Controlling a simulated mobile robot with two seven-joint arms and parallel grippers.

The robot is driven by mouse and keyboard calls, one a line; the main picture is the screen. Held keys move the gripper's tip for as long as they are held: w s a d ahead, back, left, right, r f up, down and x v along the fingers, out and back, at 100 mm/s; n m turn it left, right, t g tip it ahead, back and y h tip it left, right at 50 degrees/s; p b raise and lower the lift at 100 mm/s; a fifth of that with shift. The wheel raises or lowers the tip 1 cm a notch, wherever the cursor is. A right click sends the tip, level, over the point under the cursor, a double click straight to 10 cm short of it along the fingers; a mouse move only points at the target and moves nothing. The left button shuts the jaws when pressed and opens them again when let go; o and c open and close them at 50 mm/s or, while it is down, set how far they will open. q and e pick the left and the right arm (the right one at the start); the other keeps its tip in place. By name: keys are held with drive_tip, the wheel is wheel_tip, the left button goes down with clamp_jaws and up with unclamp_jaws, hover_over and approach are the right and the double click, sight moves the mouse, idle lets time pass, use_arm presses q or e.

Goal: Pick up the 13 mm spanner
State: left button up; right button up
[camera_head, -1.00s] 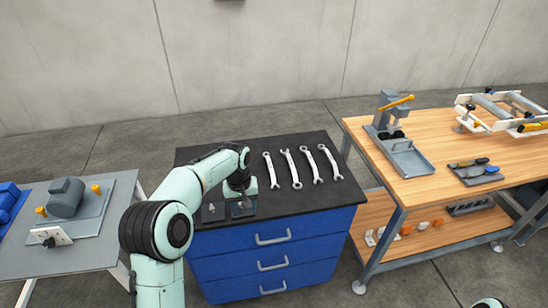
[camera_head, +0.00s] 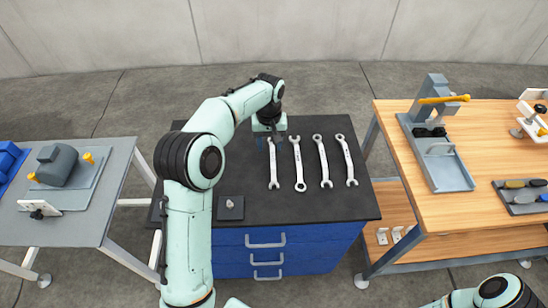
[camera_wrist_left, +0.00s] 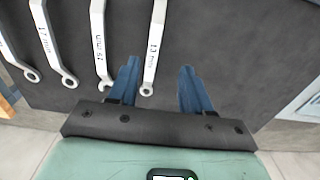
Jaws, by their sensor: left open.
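The 13 mm spanner (camera_head: 273,168) is the leftmost of the silver spanners on the black cabinet top in the head view. In the left wrist view the 13 mm spanner (camera_wrist_left: 154,45) shows its marking, and its ring end lies nearer the left-hand finger. My left gripper (camera_head: 270,143) is open over the spanner's far end, with its blue fingers pointing down. In the left wrist view the gripper (camera_wrist_left: 160,75) has one finger on each side of the spanner and holds nothing. The exact height above the top is unclear. My right gripper is out of view.
Other spanners (camera_head: 298,165) lie in a row to the right on the cabinet top (camera_head: 290,208). A small dark block (camera_head: 230,208) sits near the front left. A grey table (camera_head: 105,190) stands left and a wooden workbench (camera_head: 440,212) right.

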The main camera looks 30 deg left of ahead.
sight(273, 160)
use_arm(q)
wheel_tip(273, 160, down, 3)
drive_tip(key=shift+f, duration=0.1)
drive_tip(key=shift+w+f, duration=0.2)
drive_tip(key=shift+f, duration=0.3)
drive_tip(key=f, duration=0.5)
drive_tip(key=shift+w+d, duration=0.25)
drive_tip(key=shift+d, duration=0.05)
drive_tip(key=shift+c, duration=0.3)
clamp_jaws()
